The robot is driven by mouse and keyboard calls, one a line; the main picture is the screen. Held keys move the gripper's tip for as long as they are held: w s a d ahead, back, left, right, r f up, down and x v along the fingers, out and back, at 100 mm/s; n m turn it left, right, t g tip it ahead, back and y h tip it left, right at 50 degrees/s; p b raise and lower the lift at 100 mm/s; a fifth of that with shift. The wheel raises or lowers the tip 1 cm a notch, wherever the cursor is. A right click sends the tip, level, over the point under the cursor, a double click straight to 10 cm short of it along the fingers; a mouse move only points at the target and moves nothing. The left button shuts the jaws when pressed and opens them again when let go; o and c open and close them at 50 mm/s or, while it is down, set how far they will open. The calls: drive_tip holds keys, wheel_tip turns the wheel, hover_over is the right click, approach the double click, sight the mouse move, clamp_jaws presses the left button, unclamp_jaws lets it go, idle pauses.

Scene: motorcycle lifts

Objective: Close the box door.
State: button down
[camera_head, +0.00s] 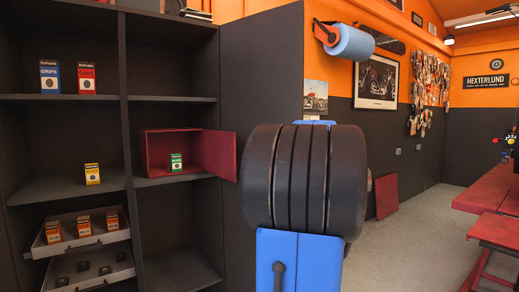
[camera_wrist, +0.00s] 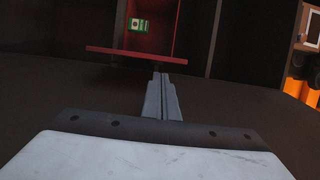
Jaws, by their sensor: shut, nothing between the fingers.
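The dark red box (camera_head: 157,153) sits on a middle shelf in the head view, its front open. Its red door (camera_head: 221,153) stands swung out to the right. A small green-and-white carton (camera_head: 176,162) stands inside the box. In the wrist view the box interior (camera_wrist: 155,42) is at the top, with the green carton (camera_wrist: 138,25) in it. The door (camera_wrist: 120,52) shows there as a narrow red bar. My gripper (camera_wrist: 160,76) is shut and empty, its tips just below the bar in the picture. I cannot tell whether they touch it. The head view does not show the gripper.
The dark shelf unit (camera_head: 127,105) holds small cartons, including a blue one (camera_head: 50,77) and a red one (camera_head: 86,78). A grey tray (camera_head: 80,241) with orange cartons sits low on the left. A red bench (camera_head: 490,190) stands far right, with open floor (camera_head: 420,225) before it.

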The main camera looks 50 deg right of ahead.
drive_tip(key=shift+w+a, duration=0.15)
drive_tip(key=shift+w, duration=1.25)
drive_tip(key=shift+w+a, duration=0.1)
drive_tip(key=shift+w, duration=1.25)
drive_tip(key=shift+a, duration=0.15)
